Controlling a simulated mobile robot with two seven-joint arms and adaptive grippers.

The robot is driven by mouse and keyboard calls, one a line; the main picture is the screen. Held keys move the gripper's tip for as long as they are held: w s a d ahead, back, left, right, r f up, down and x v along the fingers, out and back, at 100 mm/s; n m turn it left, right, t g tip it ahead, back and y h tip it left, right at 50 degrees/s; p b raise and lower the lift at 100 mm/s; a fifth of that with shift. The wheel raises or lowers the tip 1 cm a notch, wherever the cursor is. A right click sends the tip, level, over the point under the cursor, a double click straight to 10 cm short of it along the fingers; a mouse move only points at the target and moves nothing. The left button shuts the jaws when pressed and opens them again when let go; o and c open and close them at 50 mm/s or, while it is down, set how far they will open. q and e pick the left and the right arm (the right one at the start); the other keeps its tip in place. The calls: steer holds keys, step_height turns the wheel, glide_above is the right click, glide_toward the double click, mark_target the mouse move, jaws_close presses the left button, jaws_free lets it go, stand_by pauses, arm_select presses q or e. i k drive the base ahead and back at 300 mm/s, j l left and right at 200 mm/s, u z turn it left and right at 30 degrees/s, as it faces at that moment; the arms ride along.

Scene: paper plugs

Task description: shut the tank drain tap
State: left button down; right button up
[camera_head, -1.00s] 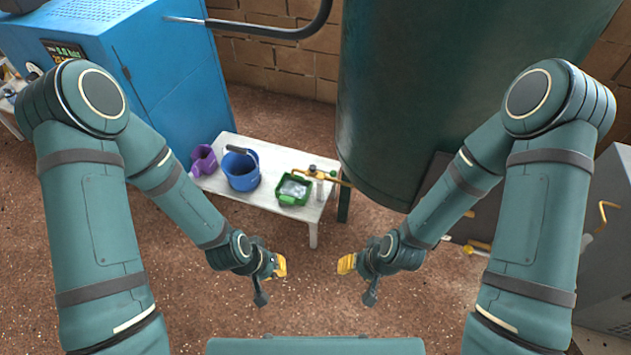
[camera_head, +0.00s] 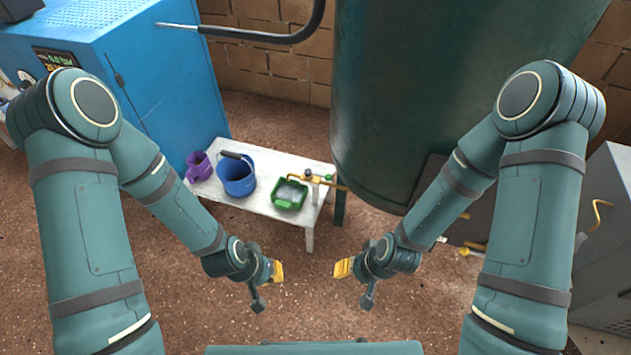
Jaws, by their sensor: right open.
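The dark green tank (camera_head: 420,90) stands at the back, right of centre. Its brass drain tap (camera_head: 310,178) sticks out to the left from the tank's lower part, over the right end of a low white bench (camera_head: 268,205). The tap's handle is too small to tell its position. My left gripper (camera_head: 277,271) is in front of the bench, apart from everything; its jaws are too small to read. My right gripper (camera_head: 343,268) is open and empty, in front of and to the right of the bench, well short of the tap.
On the bench are a purple jug (camera_head: 199,167), a blue bucket (camera_head: 237,176) and a green tray (camera_head: 289,196) beside the tap. A blue machine (camera_head: 150,70) stands back left, a grey cabinet (camera_head: 605,245) at right. The floor between my arms is clear.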

mark_target(308, 172)
steer(key=i+j+u, duration=0.2)
steer(key=i+j, duration=0.15)
steer(key=i+j+u, duration=0.2)
steer(key=i, duration=0.35)
